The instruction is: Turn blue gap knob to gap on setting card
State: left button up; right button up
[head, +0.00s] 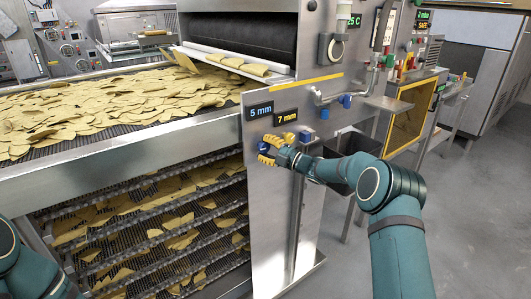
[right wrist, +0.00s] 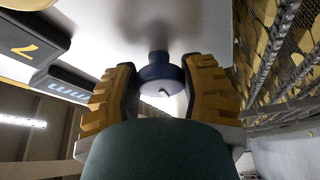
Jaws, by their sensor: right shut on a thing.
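The blue gap knob (head: 263,147) is on the grey metal panel at the end of the chip cooler, below a display reading "5 mm" in blue (head: 260,111). My right gripper (head: 267,150) has yellow ridged fingers and is shut on this knob. In the right wrist view the round blue knob (right wrist: 161,76) sits between both fingers, with its stem running to the panel. A display reading "7 mm" in yellow (head: 286,117) is beside the blue one. I cannot make out a setting card with certainty. My left gripper is out of view; only part of the left arm shows.
Another blue knob (head: 305,137) is on the panel just right of my gripper. Yellow chips cover the top belt (head: 100,105) and lie on several wire tiers below. A dark bin (head: 350,150) stands behind my right forearm. The floor (head: 470,190) at right is clear.

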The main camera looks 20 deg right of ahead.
jog(key=shift+f+m+t+b, duration=0.1)
jog(key=shift+m+t+b, duration=0.45)
jog(key=shift+m, duration=0.65)
jog(key=shift+m+t+b, duration=0.35)
jog(key=shift+m+b, duration=0.35)
jog(key=shift+m, duration=0.5)
jog(key=o, duration=1.2)
jog(key=v, duration=1.2)
jog(key=shift+a, duration=0.15)
